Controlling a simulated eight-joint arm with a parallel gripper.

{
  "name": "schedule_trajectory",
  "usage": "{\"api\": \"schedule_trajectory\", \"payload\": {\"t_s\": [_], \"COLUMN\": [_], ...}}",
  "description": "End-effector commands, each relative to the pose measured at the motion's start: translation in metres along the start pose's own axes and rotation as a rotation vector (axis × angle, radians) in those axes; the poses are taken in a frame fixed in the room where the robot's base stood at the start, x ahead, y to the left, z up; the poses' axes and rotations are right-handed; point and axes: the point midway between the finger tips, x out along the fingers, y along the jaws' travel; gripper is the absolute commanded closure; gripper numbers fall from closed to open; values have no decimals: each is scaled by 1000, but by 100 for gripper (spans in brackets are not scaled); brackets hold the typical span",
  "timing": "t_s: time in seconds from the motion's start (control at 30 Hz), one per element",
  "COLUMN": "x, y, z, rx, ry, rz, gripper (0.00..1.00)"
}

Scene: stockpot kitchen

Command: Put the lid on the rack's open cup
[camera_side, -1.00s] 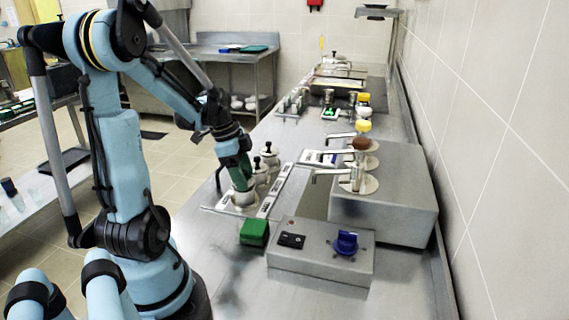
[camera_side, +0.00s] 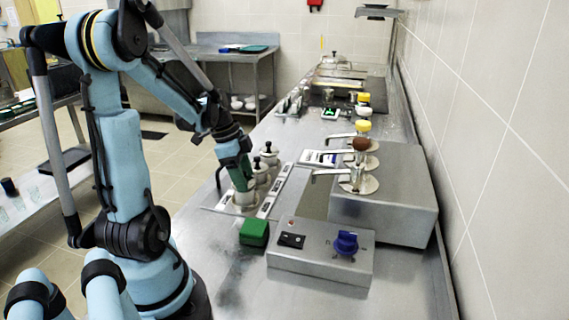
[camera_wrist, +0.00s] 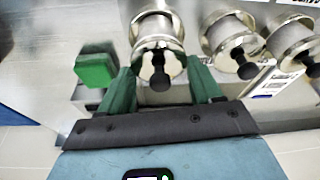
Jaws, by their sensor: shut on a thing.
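My gripper (camera_side: 240,178) has green fingers and points down over the near end of the rack (camera_side: 268,205). In the wrist view my gripper (camera_wrist: 162,88) is shut on the lid (camera_wrist: 150,66), a steel disc with a black knob. The lid is in line with the rack's near cup (camera_wrist: 157,28), at its mouth; whether it is fully seated I cannot tell. The near cup also shows below my fingers in the side view (camera_side: 240,209). Two neighbouring cups (camera_wrist: 229,32) (camera_wrist: 287,38) have black-knobbed lids on them.
A green block (camera_side: 254,232) lies on the steel counter near the rack. A control box with a blue knob (camera_side: 346,243) stands in front. A steel unit (camera_side: 395,205) with taps is to the right. The counter's front left is clear.

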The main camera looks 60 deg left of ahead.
Motion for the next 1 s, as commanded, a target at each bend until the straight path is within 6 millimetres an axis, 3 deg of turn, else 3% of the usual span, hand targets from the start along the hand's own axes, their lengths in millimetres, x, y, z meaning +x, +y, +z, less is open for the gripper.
{"api": "schedule_trajectory", "payload": {"t_s": [0.37,0.4,0.57,1.0], "x": [0,0,0,0], "y": [0,0,0,0], "z": [0,0,0,0], "rx": [0,0,0,0], "ry": [0,0,0,0], "rz": [0,0,0,0], "gripper": [65,31,7,0]}}
